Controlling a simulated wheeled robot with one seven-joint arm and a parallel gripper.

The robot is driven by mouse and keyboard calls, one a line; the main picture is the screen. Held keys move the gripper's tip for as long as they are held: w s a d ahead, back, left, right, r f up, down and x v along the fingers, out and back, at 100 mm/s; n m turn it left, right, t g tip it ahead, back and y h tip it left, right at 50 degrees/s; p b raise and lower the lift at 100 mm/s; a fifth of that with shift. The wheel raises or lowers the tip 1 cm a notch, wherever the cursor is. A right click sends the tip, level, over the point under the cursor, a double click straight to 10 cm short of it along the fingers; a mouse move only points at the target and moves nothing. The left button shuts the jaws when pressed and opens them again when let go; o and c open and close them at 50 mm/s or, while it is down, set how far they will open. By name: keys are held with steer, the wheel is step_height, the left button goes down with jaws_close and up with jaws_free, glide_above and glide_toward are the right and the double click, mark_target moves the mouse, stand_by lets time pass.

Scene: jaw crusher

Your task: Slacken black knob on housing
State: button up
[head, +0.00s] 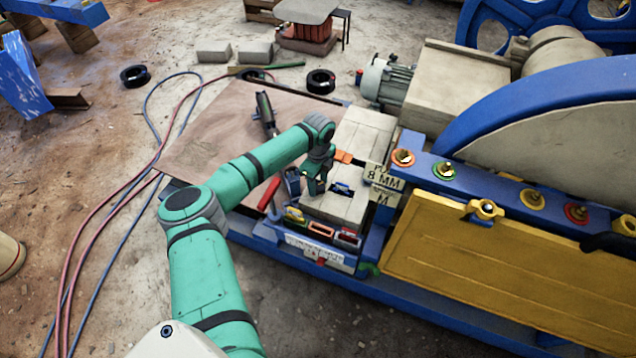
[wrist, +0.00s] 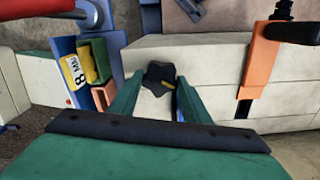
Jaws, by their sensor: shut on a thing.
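The black knob (wrist: 158,74) shows in the wrist view between my fingertips, dark and lobed with a small yellow mark. It sits against the pale stone-coloured block housing (wrist: 205,62). My gripper (wrist: 157,88) has its two green fingers on either side of the knob and is shut on it. In the head view my gripper (head: 317,183) reaches down to the pale housing (head: 335,208) at the near end of the machine. The knob cannot be made out in the head view, where the gripper covers that spot.
An orange clamp with a black handle (wrist: 261,65) stands right of the gripper. Small coloured blocks (wrist: 94,60) sit in a blue holder on the left. A red-handled tool (head: 269,193) lies left of the housing. A yellow panel (head: 480,260) is at the right.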

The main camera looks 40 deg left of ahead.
steer(key=n, duration=0.3)
steer(key=shift+d+f, duration=0.1)
steer(key=shift+d, duration=0.05)
steer(key=n, duration=0.5)
steer(key=shift+n, duration=0.3)
steer(key=n, duration=0.4)
steer(key=shift+w, duration=0.1)
steer(key=shift+w+n, duration=0.1)
steer(key=shift+n, duration=2)
steer(key=shift+a, duration=0.25)
steer(key=o, duration=1)
steer(key=shift+o, duration=0.2)
steer(key=shift+r, duration=0.2)
